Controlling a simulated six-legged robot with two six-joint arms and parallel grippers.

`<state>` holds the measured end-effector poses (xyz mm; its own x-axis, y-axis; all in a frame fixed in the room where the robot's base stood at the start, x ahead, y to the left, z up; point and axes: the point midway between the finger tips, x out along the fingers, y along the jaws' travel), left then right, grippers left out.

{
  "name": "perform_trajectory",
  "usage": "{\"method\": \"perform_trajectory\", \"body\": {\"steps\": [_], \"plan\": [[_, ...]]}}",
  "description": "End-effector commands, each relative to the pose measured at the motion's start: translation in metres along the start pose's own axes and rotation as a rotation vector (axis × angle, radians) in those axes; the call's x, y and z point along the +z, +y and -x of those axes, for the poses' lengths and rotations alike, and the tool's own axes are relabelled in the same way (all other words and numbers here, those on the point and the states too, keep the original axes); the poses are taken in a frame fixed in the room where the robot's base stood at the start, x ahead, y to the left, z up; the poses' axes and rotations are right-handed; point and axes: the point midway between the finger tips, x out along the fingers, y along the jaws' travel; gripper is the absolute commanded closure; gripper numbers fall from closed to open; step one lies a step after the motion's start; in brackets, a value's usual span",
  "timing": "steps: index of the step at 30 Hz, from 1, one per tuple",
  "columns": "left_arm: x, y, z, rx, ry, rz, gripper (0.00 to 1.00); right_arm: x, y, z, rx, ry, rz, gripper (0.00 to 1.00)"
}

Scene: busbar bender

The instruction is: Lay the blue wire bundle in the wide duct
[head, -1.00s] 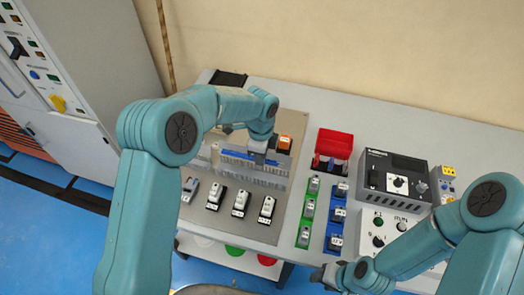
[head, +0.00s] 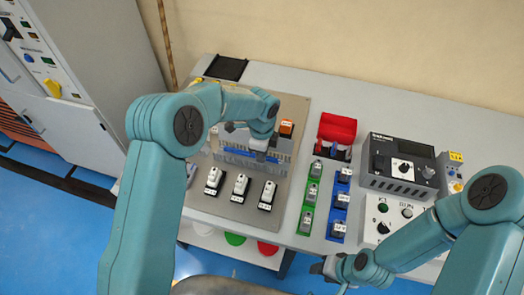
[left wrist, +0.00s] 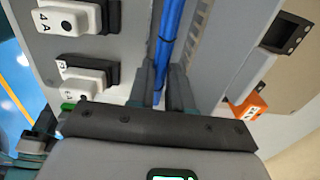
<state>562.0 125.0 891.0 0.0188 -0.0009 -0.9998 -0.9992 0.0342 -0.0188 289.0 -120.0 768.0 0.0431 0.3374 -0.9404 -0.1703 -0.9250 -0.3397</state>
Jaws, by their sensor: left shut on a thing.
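The blue wire bundle (head: 234,151) runs roughly left to right over the grey slotted duct (head: 272,172) on the panel. My left gripper (head: 259,150) is shut on the bundle near its right end. In the left wrist view the bundle (left wrist: 171,35) runs between the fingers (left wrist: 164,92) along the duct's wall (left wrist: 198,32). I cannot tell whether it lies fully inside the duct. My right gripper (head: 325,267) is low and off the table's front edge, too small to read.
White devices (head: 241,186) sit in a row in front of the duct, and an orange block (head: 287,128) behind it. Green (head: 311,194) and blue (head: 339,205) trays, a red bin (head: 337,130) and a dark control unit (head: 397,165) stand to the right.

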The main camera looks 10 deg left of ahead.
Motion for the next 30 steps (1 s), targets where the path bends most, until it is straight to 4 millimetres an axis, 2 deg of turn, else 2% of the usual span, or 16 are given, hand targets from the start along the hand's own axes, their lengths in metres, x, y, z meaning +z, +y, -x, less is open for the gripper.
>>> {"method": "perform_trajectory", "body": {"steps": [2, 3, 5, 13, 17, 20, 30], "plan": [[0.0, 0.0, 0.001, 0.0, 0.0, 0.0, 1.0, 0.0, 0.0, 0.0, 0.0, 0.0, 0.0, 0.57], [0.0, 0.0, 0.001, 0.0, 0.0, 0.0, 0.68, 0.0, 0.0, 0.0, 0.0, 0.0, 0.0, 0.57], [0.0, 0.0, 0.0, 0.0, 0.0, 0.0, 0.51, 0.0, 0.0, 0.0, 0.0, 0.0, 0.0, 0.57], [0.0, 0.0, 0.001, 0.0, 0.0, 0.0, 0.51, 0.0, 0.0, 0.0, 0.0, 0.0, 0.0, 0.57], [0.0, -0.001, 0.009, -0.002, 0.0, 0.0, 0.51, 0.0, 0.001, -0.002, 0.0, 0.0, 0.0, 0.57], [0.0, -0.001, 0.027, -0.005, 0.001, 0.001, 0.51, 0.0, 0.002, -0.006, 0.0, 0.0, 0.0, 0.57], [0.0, -0.001, 0.117, -0.005, 0.002, 0.0, 0.51, 0.0, 0.006, -0.015, 0.0, 0.0, 0.0, 0.57]]}}
